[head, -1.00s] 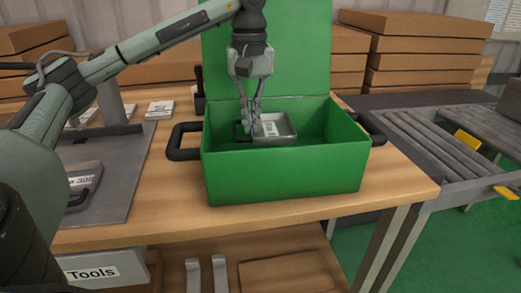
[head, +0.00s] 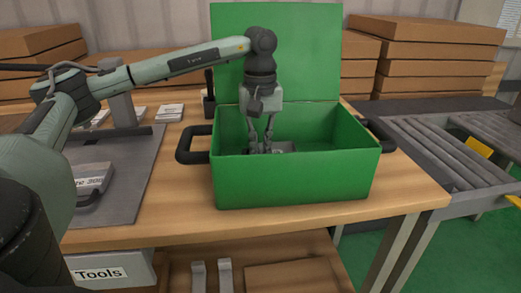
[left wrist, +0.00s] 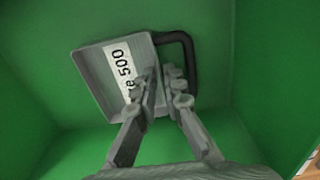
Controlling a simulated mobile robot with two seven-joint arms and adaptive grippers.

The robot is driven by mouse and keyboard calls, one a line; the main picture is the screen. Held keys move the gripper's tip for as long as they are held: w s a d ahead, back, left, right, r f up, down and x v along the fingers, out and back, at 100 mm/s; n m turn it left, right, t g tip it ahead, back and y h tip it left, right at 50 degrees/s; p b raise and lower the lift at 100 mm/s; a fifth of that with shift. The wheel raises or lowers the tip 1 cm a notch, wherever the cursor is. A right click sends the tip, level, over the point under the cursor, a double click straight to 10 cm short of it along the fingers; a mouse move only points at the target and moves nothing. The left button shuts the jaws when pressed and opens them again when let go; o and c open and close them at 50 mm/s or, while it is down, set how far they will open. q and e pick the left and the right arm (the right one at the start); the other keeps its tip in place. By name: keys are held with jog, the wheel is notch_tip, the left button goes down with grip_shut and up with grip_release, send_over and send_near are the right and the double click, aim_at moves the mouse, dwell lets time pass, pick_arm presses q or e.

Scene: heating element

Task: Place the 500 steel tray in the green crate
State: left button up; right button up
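The green crate (head: 295,181) stands open on the workbench, its lid raised at the back. The 500 steel tray (head: 283,147) is low inside the crate, mostly hidden by the front wall. In the left wrist view the grey tray (left wrist: 92,73) shows a white label reading "e 500" and a black handle on its right side. My left gripper (head: 261,148) points down into the crate. Its fingertips (left wrist: 163,78) are close together on either side of the tray's handle-side edge. Whether the tray touches the crate floor is hidden. My right gripper is not in view.
A grey mat (head: 125,180) with another labelled grey tray (head: 95,178) lies left of the crate. Cardboard boxes (head: 440,55) are stacked behind. A roller conveyor (head: 440,148) is on the right. A Tools bin (head: 110,272) sits below the bench top.

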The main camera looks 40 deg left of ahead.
pick_arm(q)
jog(key=shift+o, duration=1.1)
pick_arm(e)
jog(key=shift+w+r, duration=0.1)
pick_arm(q)
jog(key=shift+r, duration=0.15)
jog(key=shift+r, duration=0.25)
notch_tip(320, 180, up, 12)
jog(key=p, duration=0.1)
jog(key=shift+f, duration=0.25)
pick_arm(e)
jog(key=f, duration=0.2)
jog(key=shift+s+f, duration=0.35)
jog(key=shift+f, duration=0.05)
pick_arm(q)
jog(key=shift+c, duration=0.4)
